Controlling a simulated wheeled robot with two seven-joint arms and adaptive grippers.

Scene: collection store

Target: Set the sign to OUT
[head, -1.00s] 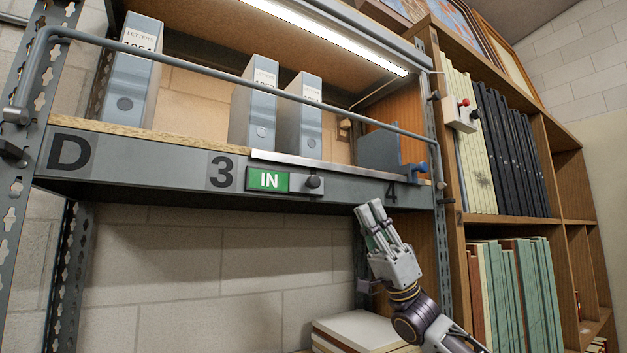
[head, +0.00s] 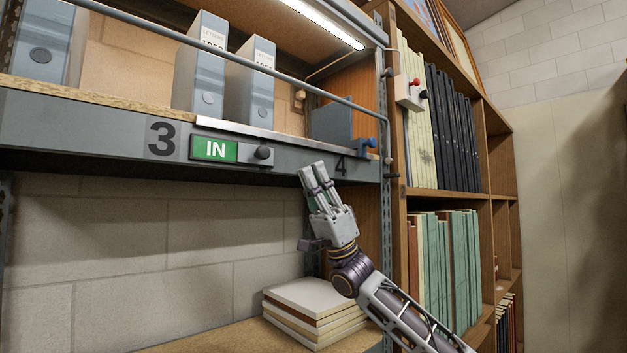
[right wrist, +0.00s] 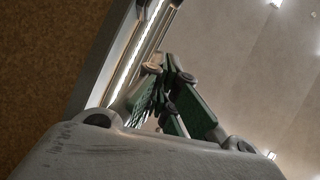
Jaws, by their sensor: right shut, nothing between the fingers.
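The sign (head: 215,149) is a small slider plate on the grey shelf edge, between the numbers 3 and 4. Its window is green and reads IN. My right gripper (head: 313,166) is shut and empty. In the head view it appears to the right of the knob and slightly lower, apart from it, fingers pointing up. The right wrist view shows its green-padded fingers (right wrist: 178,92) close together, with no sign or knob visible there. My left gripper is not in view.
A grey rail (head: 225,62) runs in front of the shelf's grey box files (head: 201,70). A bookcase (head: 490,160) stands at right.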

